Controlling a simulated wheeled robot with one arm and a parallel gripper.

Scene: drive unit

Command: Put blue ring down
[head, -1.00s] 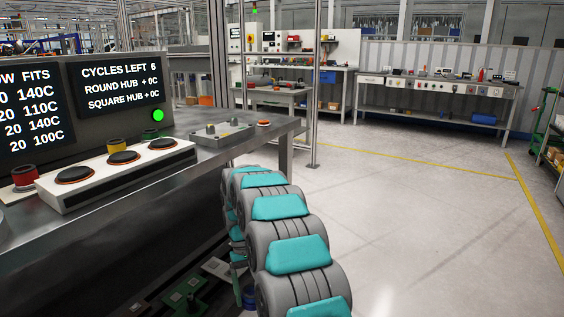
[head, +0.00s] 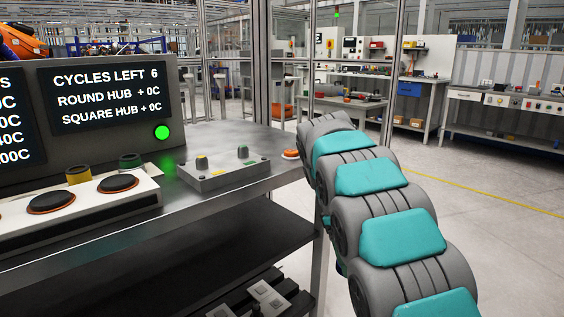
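No blue ring can be clearly made out. A small dark blue patch (head: 340,267) shows at the left edge of my arm, and I cannot tell what it is. My grey and teal arm fills the right of the head view, reaching to the bench corner. My gripper is not visible. A yellow ring-like piece (head: 78,175) and a green one (head: 132,160) stand behind the white heater unit (head: 125,201), which has dark round plates.
The metal bench (head: 215,200) carries a grey button box (head: 222,172) and an orange button (head: 290,154) near its right corner. A screen (head: 108,95) reads "CYCLES LEFT 6". Grey fixtures (head: 265,298) sit below the bench. Open floor (head: 480,215) lies right.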

